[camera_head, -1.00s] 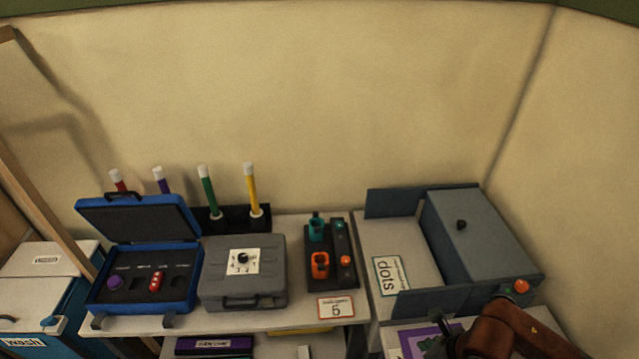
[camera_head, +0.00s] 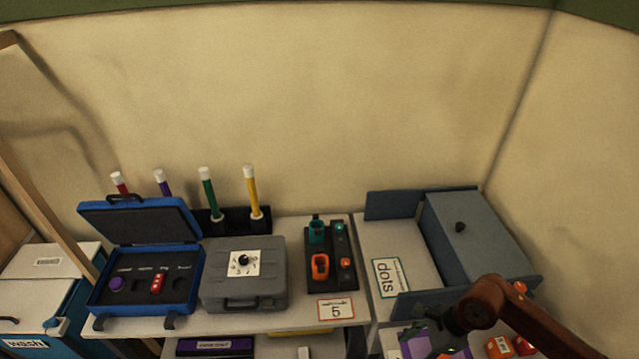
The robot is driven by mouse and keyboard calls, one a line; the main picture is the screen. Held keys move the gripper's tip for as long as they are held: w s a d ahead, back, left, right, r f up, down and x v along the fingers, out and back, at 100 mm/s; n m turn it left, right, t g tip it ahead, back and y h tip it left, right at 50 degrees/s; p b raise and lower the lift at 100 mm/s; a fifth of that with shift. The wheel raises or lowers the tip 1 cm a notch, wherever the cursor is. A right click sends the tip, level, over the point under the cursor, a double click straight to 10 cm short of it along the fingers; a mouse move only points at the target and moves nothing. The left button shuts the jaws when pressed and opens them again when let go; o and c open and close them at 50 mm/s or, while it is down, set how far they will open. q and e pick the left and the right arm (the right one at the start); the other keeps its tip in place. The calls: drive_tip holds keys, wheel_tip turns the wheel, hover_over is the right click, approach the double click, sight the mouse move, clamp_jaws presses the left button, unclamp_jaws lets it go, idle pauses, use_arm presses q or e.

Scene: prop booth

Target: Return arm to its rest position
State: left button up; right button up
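My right arm (camera_head: 515,315), reddish brown, comes in from the lower right corner. Its dark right gripper (camera_head: 432,336) hangs over the lower shelf in front of the grey box, near a purple item (camera_head: 415,346). The fingers are dark and small, so whether they are open or shut is unclear, and I cannot tell if they touch the purple item. My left arm and gripper are not in view.
A grey box (camera_head: 482,240) with a side panel stands right, beside a "dots" card (camera_head: 389,279). Orange blocks (camera_head: 498,347) lie below the arm. An open blue case (camera_head: 143,303), grey case (camera_head: 243,285) and black holder (camera_head: 335,274) fill the left table.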

drive_tip(key=shift+w+a+r+n+g, duration=0.15)
drive_tip(key=shift+n+g, duration=0.15)
drive_tip(key=shift+n, duration=0.55)
drive_tip(key=shift+w+a+r+n+g, duration=0.15)
drive_tip(key=shift+n+g, duration=0.15)
drive_tip(key=shift+n, duration=0.55)
drive_tip(key=shift+d+f, duration=0.1)
